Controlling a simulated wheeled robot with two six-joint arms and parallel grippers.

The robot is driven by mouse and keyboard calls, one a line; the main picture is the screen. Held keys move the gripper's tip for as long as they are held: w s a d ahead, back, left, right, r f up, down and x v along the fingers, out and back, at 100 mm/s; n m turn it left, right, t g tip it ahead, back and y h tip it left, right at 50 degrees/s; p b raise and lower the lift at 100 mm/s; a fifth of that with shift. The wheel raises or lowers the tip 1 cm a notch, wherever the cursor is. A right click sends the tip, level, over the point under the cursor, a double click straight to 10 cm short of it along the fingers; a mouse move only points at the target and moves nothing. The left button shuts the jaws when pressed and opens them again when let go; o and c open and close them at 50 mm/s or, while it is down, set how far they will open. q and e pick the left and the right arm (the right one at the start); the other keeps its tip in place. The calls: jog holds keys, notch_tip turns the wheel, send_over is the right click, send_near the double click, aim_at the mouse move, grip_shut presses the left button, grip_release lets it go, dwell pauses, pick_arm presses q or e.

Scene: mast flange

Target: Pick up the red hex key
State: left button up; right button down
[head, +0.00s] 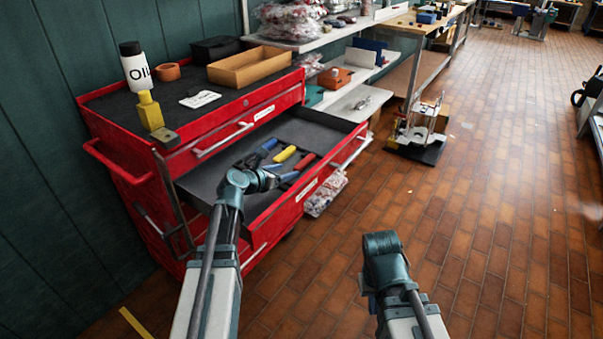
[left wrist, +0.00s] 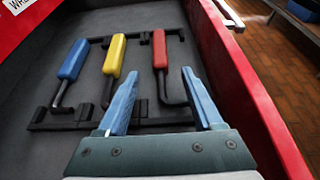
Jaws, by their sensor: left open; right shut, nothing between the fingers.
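The red hex key (left wrist: 160,50) lies in a black rack in the open drawer. In the head view its red handle (head: 304,162) is the nearest of three handles. A yellow hex key (left wrist: 115,55) and a blue hex key (left wrist: 73,60) lie to its left in the wrist view. My left gripper (left wrist: 159,80) is open and empty over the drawer. In the wrist view the red handle appears ahead, between the lines of its blue fingers; contact is not visible. My left gripper also shows in the head view (head: 282,174). My right gripper (head: 371,303) is shut, mostly hidden behind its wrist, away from the drawer.
The drawer (head: 340,127) belongs to a red tool cabinet (head: 120,167); its red front wall stands close to my left gripper. An oil bottle (head: 135,67), a yellow bottle (head: 150,111) and a cardboard tray (head: 250,67) stand on top. The brick floor at right is largely clear.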

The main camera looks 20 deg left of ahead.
aim_at(296, 168)
pick_arm(q)
jog(key=shift+w+d+f, duration=0.25)
jog(key=shift+w, duration=0.35)
jog(key=b+x, duration=0.2)
jog(key=x, duration=0.3)
jog(key=shift+w+d+f, duration=0.1)
jog(key=shift+w+f, duration=0.05)
jog(key=shift+w, duration=0.05)
grip_shut()
